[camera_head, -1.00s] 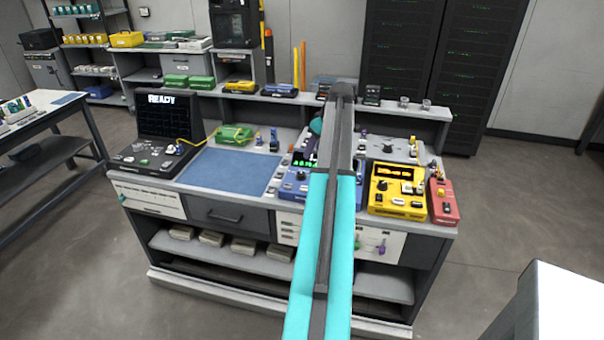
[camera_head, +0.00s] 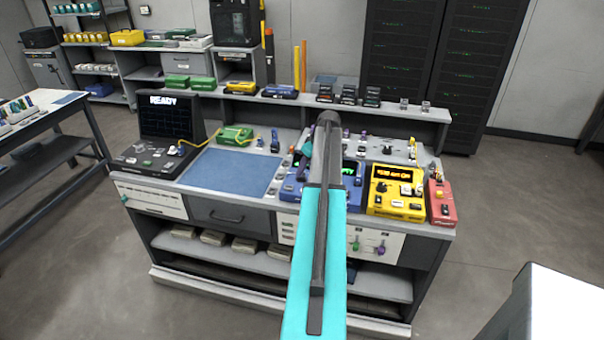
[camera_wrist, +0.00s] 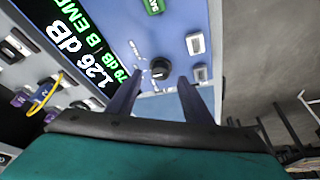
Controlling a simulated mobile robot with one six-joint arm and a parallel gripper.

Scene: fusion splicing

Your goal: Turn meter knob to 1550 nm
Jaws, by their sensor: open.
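The blue meter (camera_head: 290,190) stands on the bench, partly hidden behind my arm in the head view. In the wrist view its blue face (camera_wrist: 180,20) fills the upper middle, with a lit screen (camera_wrist: 75,40) at the left reading 1.26 dB. A round black knob (camera_wrist: 160,68) sits on this face, with small white markings beside it. Its pointer setting is too small to read. My gripper (camera_wrist: 158,88) is open, its two dark fingers pointing towards the knob, one on either side of it in the picture.
A yellow device (camera_head: 397,190) with an orange display and a red device (camera_head: 442,203) stand right of the meter. A blue mat (camera_head: 232,171) lies left of it, then a black unit (camera_head: 165,130) reading READY. A raised shelf (camera_head: 420,112) runs along the back.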

